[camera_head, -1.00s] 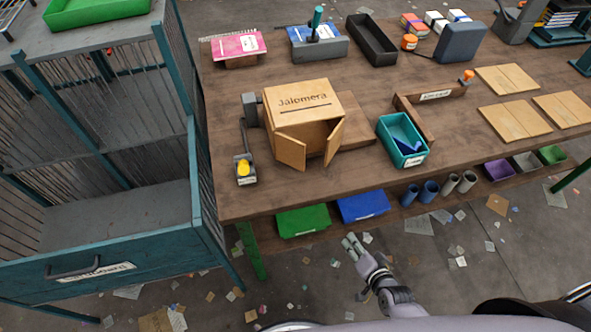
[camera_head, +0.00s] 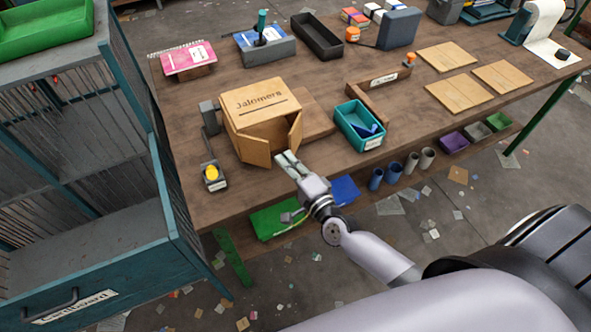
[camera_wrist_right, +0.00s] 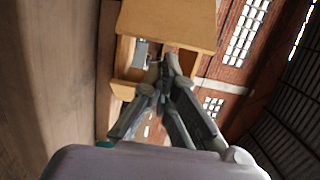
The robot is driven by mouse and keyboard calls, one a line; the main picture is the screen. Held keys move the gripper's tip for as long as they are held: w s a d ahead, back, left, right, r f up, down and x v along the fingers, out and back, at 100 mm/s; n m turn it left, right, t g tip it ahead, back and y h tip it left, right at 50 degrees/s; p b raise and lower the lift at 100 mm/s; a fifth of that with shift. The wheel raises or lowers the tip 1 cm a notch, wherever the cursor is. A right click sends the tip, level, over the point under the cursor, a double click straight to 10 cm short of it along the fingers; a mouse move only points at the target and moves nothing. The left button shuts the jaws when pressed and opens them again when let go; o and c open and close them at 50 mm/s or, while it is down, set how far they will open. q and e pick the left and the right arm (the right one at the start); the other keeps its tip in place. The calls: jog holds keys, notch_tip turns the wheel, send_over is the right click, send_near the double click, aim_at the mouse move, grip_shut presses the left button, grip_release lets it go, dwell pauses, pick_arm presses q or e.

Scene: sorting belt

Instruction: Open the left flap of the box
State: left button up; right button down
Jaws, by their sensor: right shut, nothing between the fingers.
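The light wooden box (camera_head: 262,98), labelled "Jalomers", stands on the table with its front partly open. Its left flap (camera_head: 254,151) stands partly out from the left front edge. Its right flap (camera_head: 296,132) stands swung outward on the right. My right gripper (camera_head: 287,161) is shut and empty in front of the box, just right of the left flap; contact cannot be told. In the right wrist view the box (camera_wrist_right: 168,22) is beyond the shut fingertips (camera_wrist_right: 161,66). My left gripper is out of view.
A teal bin (camera_head: 350,128) stands right of the box. A teal-framed rack (camera_head: 165,170) stands left of the table.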

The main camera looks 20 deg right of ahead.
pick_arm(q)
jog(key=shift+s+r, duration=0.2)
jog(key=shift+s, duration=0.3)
pick_arm(e)
jog(key=shift+w+a, duration=0.2)
jog(key=shift+w, duration=1.25)
jog(key=shift+s, duration=0.1)
